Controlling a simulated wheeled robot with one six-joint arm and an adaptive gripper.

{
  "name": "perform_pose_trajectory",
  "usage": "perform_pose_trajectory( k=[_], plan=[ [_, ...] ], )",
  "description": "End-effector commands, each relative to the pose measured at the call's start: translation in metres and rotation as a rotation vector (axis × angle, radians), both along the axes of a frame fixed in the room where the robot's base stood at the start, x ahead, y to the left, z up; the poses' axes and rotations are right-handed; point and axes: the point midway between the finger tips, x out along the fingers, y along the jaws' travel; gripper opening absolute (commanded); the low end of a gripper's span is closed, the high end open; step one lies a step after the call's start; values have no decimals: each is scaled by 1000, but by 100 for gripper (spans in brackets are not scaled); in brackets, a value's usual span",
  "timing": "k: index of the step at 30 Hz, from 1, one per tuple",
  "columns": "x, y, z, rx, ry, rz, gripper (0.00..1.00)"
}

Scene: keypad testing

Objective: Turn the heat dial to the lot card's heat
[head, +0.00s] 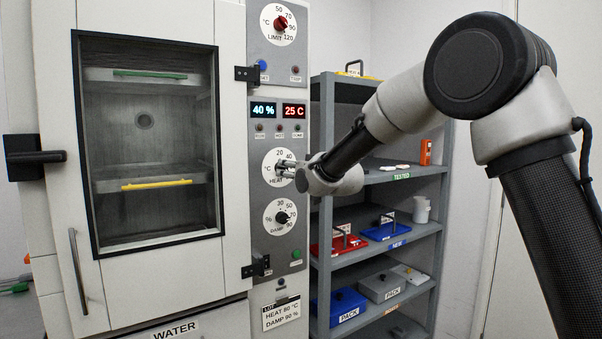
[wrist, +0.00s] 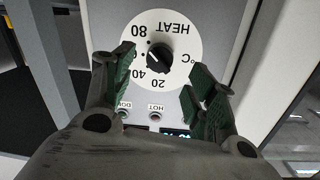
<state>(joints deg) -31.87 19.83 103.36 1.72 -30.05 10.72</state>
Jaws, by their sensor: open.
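The white heat dial (head: 270,167) is on the grey panel beside the chamber door; my gripper covers its right part in the head view. In the wrist view the dial (wrist: 178,22) appears upside down, with 20, 40 and 80 readable. Its black knob (wrist: 160,57) sits between my open fingers, which do not visibly touch it. A small pale mark on the knob is towards the lower left, its exact reading unclear. My gripper (head: 291,172) is open at the dial; both green-padded fingers show in the wrist view (wrist: 161,70). The lot card (head: 281,313) reads HEAT 80 °C, DAMP 90 %.
The damp dial (head: 270,217) is just below and the limit dial (head: 265,32) is higher up. Displays read 40 % (head: 263,110) and 25 C (head: 294,111). Small buttons lie between displays and heat dial. A grey shelf rack (head: 325,215) stands close on the right under my arm.

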Motion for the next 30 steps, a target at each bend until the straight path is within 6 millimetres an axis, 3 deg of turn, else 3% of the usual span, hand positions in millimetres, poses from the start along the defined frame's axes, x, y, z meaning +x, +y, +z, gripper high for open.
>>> perform_pose_trajectory(
  k=[3,9,23,26,29,30],
  plan=[
    [-24,-14,3,0,-1,0,57],
    [-51,-30,4,1,-1,1,57],
    [-59,-36,3,-6,1,1,57],
    [-61,-36,-14,-55,55,4,57],
    [-73,-42,-63,-171,198,15,57],
    [-83,-48,-90,-229,275,22,57]
  ],
)
